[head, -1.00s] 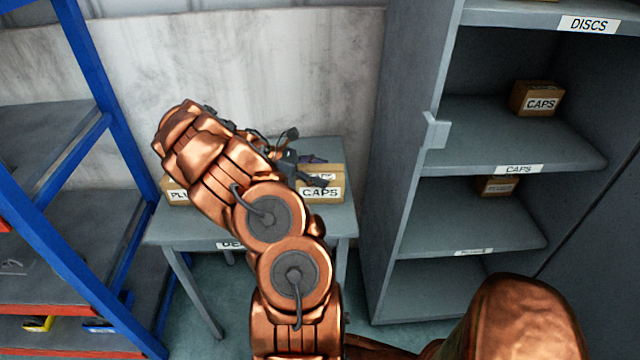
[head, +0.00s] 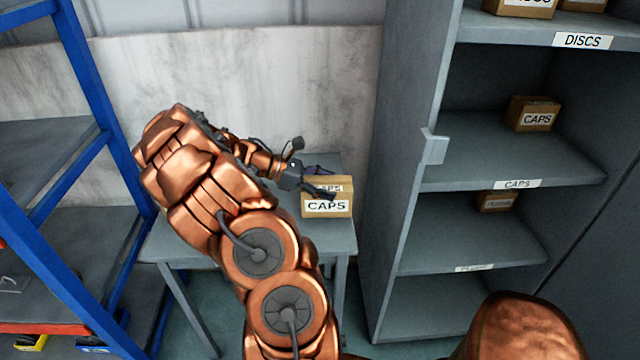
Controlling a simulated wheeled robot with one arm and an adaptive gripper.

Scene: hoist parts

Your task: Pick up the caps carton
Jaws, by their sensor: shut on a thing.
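The caps carton (head: 327,209) is a small brown box with white CAPS labels on its front and top. It is over the right part of the small grey table (head: 317,238); I cannot tell whether its base touches the tabletop. My gripper (head: 322,190) is at the carton's top and shut on it, with a dark finger lying across the top label. My copper arm hides the left part of the table and part of the gripper.
A grey cabinet (head: 428,150) stands to the right. Its CAPS shelf (head: 480,160) holds another CAPS carton (head: 532,114), and a small box (head: 497,201) sits one shelf lower. Cartons (head: 520,8) stand on the DISCS shelf. A blue rack (head: 95,150) stands at the left.

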